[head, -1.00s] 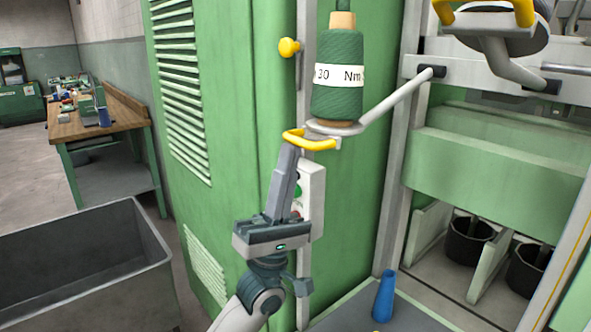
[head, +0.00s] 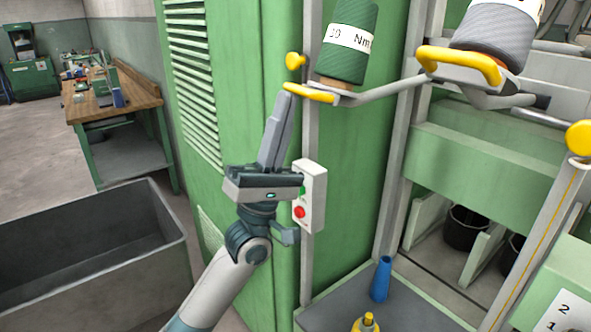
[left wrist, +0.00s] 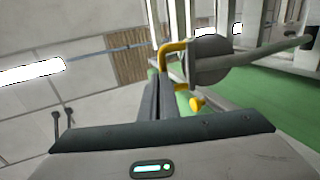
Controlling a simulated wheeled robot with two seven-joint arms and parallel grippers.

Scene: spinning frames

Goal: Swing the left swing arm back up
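The left swing arm (head: 385,90) is a grey bar reaching out from the machine, with a yellow handle (head: 312,94) at its outer end. It bears a green yarn cone (head: 350,45) with a white label, tilted slightly. My left gripper (head: 287,92) comes from below. Its fingertips meet the outer part of the handle, and the fingers look closed on it. In the left wrist view the fingers (left wrist: 160,78) lie close together at the yellow handle (left wrist: 172,47), with the round cone holder (left wrist: 210,60) beyond. The right gripper is not in view.
A second arm with a yellow handle (head: 458,60) and grey cone (head: 497,32) is at right. A button box (head: 309,195) is beside my gripper. A grey bin (head: 85,240) stands at lower left.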

